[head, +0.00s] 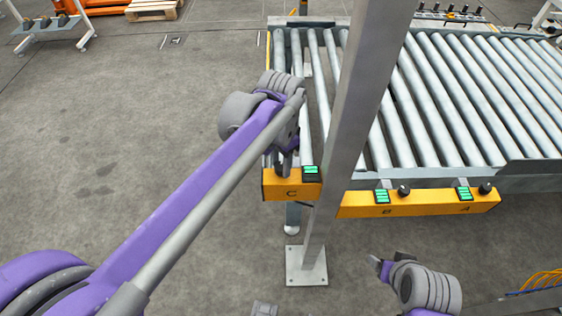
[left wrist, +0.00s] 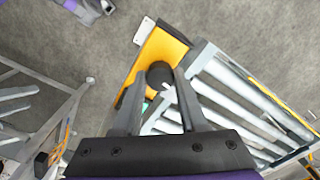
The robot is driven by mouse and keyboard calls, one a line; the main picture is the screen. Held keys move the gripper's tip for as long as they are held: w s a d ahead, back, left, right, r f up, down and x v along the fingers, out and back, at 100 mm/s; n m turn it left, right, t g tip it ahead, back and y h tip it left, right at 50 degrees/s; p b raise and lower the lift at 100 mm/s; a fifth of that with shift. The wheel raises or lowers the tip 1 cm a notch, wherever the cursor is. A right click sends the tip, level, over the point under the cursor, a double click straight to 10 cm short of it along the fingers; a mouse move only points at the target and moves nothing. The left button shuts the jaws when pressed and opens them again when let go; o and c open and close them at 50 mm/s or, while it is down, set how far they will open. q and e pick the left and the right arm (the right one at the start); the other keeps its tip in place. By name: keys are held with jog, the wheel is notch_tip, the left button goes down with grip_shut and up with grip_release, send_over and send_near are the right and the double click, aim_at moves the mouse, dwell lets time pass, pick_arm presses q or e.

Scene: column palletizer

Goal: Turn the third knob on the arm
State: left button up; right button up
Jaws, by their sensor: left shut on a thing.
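A yellow control panel marked C (head: 305,189) sits at the left end of the conveyor front, with a lit green display. In the left wrist view its black knob (left wrist: 159,74) stands on the yellow panel (left wrist: 165,50).
A grey upright post (head: 350,120) stands right beside panel C, on a bolted floor plate (head: 306,266). A longer yellow panel (head: 360,206) carries knob B (head: 404,190) and knob A (head: 485,188). Roller conveyors (head: 440,100) lie behind. The floor at left is open.

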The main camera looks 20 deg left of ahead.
aim_at(281, 166)
pick_arm(q)
grip_shut()
jog(key=shift+n+p, duration=0.45)
jog(key=shift+n, duration=2.35)
jog(key=o, duration=1)
grip_release()
jog(key=shift+c, duration=0.2)
notch_tip(281, 166, up, 11)
jog(key=shift+p, duration=0.4)
